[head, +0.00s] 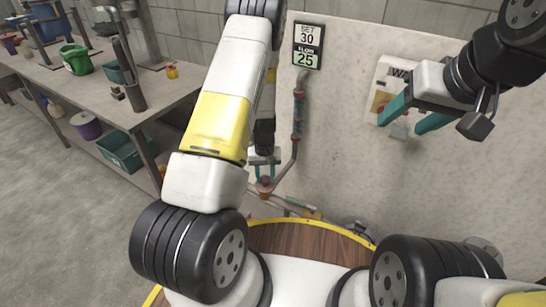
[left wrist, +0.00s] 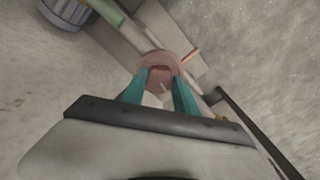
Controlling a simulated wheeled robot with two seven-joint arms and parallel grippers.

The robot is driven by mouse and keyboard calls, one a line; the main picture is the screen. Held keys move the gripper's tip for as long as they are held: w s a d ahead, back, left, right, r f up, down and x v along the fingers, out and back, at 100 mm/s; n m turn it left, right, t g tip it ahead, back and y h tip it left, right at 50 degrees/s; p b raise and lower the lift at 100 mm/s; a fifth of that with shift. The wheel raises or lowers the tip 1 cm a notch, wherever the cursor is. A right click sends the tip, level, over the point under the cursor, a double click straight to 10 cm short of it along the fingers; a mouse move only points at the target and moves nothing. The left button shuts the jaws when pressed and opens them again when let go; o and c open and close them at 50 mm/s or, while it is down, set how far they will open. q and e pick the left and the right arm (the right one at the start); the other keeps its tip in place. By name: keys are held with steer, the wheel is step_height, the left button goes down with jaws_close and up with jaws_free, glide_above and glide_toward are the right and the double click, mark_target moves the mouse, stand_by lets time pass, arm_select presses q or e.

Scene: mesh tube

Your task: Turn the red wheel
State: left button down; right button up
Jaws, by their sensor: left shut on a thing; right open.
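The red wheel (head: 265,188) is small and sits on the pipework low on the pale wall, beyond my left arm. In the left wrist view the wheel (left wrist: 161,60) lies between and just past the teal fingers. My left gripper (head: 265,173) points down at the wheel and is shut on it; the left wrist view also shows this gripper (left wrist: 157,82). My arm partly hides the wheel's surroundings. My right gripper (head: 413,117) is open and empty, raised in front of the wall at the upper right, far from the wheel.
A display (head: 307,46) on the wall reads SET 30 and FLOW 25. A vertical pipe (head: 298,115) runs below it. A partly hidden sign (head: 383,88) is behind my right gripper. A workbench (head: 150,108) with tubs stands at the left; open floor lies before it.

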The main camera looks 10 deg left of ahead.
mark_target(265, 178)
arm_select(q)
steer(key=shift+n, duration=1.5)
steer(key=shift+w, duration=0.1)
steer(key=c, duration=0.9)
jaws_free()
steer(key=shift+c, duration=0.2)
steer(key=shift+r, duration=0.1)
step_height(265, 178, up, 8)
steer(key=shift+f, duration=0.15)
